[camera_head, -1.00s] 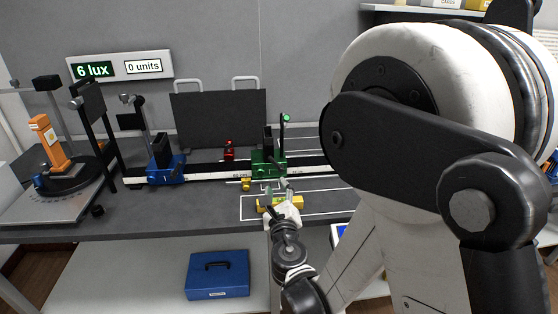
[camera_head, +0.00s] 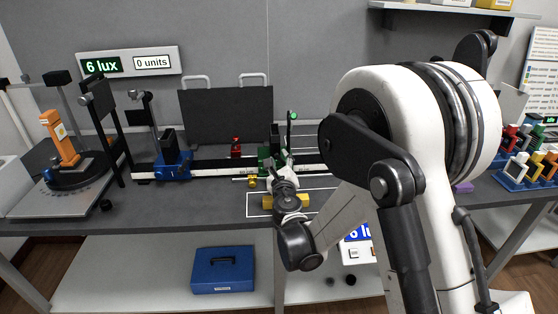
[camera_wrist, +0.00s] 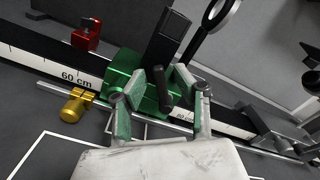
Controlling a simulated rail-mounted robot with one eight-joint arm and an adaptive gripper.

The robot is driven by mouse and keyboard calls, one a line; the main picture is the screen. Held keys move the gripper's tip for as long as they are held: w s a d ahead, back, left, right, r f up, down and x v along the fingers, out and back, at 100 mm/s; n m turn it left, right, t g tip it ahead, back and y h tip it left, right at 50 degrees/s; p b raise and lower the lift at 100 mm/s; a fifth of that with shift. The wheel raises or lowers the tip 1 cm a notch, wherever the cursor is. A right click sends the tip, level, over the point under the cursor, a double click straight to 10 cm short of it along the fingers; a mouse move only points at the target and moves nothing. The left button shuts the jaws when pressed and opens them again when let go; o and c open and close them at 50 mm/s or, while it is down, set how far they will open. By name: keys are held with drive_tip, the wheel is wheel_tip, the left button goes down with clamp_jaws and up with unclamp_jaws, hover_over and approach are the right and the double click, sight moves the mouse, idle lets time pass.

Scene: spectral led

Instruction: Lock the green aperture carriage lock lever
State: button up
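The green carriage sits on the rail and shows in the wrist view (camera_wrist: 122,72), just beyond my gripper (camera_wrist: 161,76). It is partly hidden behind my gripper in the head view (camera_head: 263,154). A short dark rod (camera_wrist: 159,90), which looks like the lock lever, stands out from the carriage's near side. My fingers are apart, one on each side of this rod. I cannot tell whether either finger touches it.
A ruled rail (camera_wrist: 40,62) runs under the carriage. A brass knob (camera_wrist: 76,104) lies left of my gripper. A yellow block (camera_head: 303,200) lies near my wrist.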

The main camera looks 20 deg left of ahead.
clamp_jaws()
idle(0.5)
drive_tip(key=m, duration=0.1)
drive_tip(key=d+m+b, duration=0.1)
drive_tip(key=m+b, duration=0.1)
drive_tip(key=shift+w+d+r+m, duration=0.15)
drive_tip(key=shift+w+r+m, duration=0.1)
drive_tip(key=shift+w+m, duration=0.05)
drive_tip(key=shift+w+d+f+m+b, duration=0.1)
drive_tip(key=shift+w+d+m+b, duration=0.15)
drive_tip(key=shift+d+m+b, duration=1)
drive_tip(key=shift+w+d+f+m+b, duration=0.1)
drive_tip(key=shift+w+m+b, duration=0.25)
drive_tip(key=shift+m, duration=1.85)
drive_tip(key=shift+w+d+f+m+b, duration=0.15)
drive_tip(key=shift+d+m+b, duration=0.6)
drive_tip(key=shift+m, duration=1)
drive_tip(key=shift+a, duration=0.15)
